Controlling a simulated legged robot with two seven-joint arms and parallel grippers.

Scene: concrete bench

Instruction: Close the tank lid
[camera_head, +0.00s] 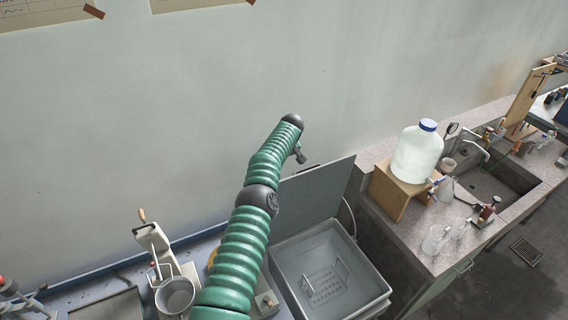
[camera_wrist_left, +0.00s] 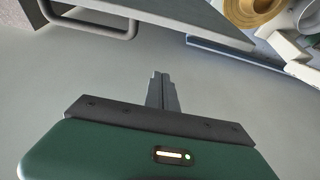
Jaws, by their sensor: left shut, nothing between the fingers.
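The grey tank (camera_head: 284,262) stands open at the bottom middle of the head view, with a perforated basket (camera_head: 325,284) inside. Its flat grey lid (camera_head: 325,192) stands raised at the tank's back edge, near the wall. My green left arm crosses in front of part of the lid. My left gripper (camera_head: 300,156) is above the lid's upper edge, on the wall side as far as I can tell. In the left wrist view the fingers (camera_wrist_left: 163,88) are shut and empty against the pale wall. A grey panel, probably the lid (camera_wrist_left: 200,18), crosses the top of that view. My right gripper is not in view.
A white jug with a blue cap (camera_head: 416,155) stands on a wooden box (camera_head: 392,192) right of the tank. Beyond it are glassware and a sink (camera_head: 490,185). A hand-cranked device (camera_head: 160,255) and metal cup (camera_head: 175,294) stand left of my arm.

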